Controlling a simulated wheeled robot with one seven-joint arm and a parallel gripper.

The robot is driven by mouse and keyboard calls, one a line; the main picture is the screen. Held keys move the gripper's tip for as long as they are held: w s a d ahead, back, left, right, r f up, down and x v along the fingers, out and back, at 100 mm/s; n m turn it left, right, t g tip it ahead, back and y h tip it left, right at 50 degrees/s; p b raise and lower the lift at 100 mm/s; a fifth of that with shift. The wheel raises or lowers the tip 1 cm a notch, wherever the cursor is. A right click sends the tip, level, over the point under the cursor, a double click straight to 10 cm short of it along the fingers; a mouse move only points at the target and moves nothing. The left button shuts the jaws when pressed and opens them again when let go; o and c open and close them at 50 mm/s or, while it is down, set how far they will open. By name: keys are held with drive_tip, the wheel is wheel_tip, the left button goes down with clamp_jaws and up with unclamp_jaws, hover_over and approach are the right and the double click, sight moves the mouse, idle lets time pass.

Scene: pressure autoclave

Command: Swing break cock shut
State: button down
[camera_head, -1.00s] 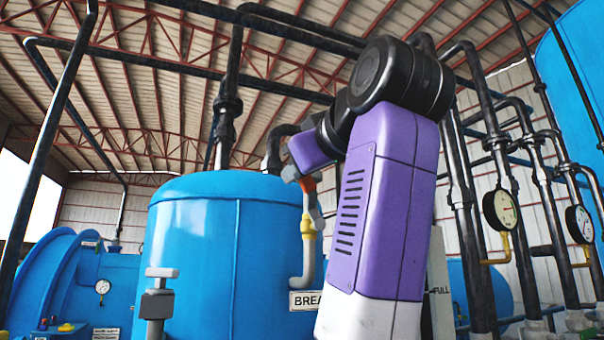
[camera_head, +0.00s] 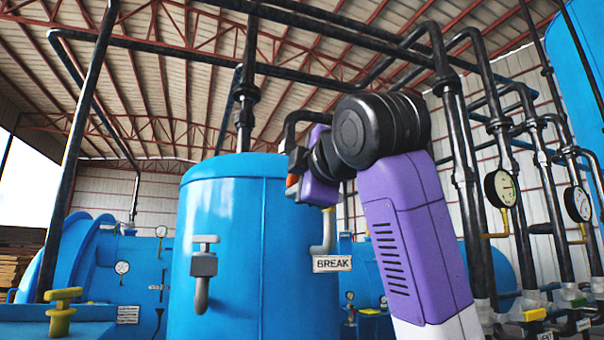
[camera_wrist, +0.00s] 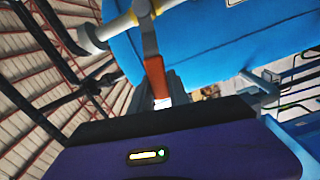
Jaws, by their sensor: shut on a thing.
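The break cock is on a grey pipe elbow on the blue tank, above the "BREAK" sign (camera_head: 332,263). Its yellow body (camera_head: 328,211) shows just below my gripper in the head view, and also at the top of the wrist view (camera_wrist: 143,9). Its lever has an orange-red sleeve (camera_head: 291,181), which the wrist view shows more clearly (camera_wrist: 156,77). My gripper (camera_head: 298,170) is shut on this lever, up and left of the yellow body in the head view. In the wrist view the sleeve runs down between the dark fingers (camera_wrist: 167,88). My gripper hides part of the lever.
The blue tank (camera_head: 230,250) stands close behind, left of my arm. A grey tap (camera_head: 204,265) juts from its front. A yellow handle (camera_head: 63,311) is at lower left. Black pipes with gauges (camera_head: 500,187) stand to the right.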

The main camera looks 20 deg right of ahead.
drive_tip(key=shift+a+f+n, duration=0.2)
drive_tip(key=shift+f+n, duration=0.75)
drive_tip(key=shift+n, duration=0.15)
drive_tip(key=shift+f+b, duration=0.1)
drive_tip(key=shift+b, duration=0.2)
drive_tip(key=c, duration=1.2)
unclamp_jaws()
drive_tip(key=shift+c, duration=0.2)
drive_tip(key=shift+s, duration=0.15)
drive_tip(key=s+b, duration=0.2)
drive_tip(key=s, duration=0.5)
drive_tip(key=shift+s+b, duration=0.3)
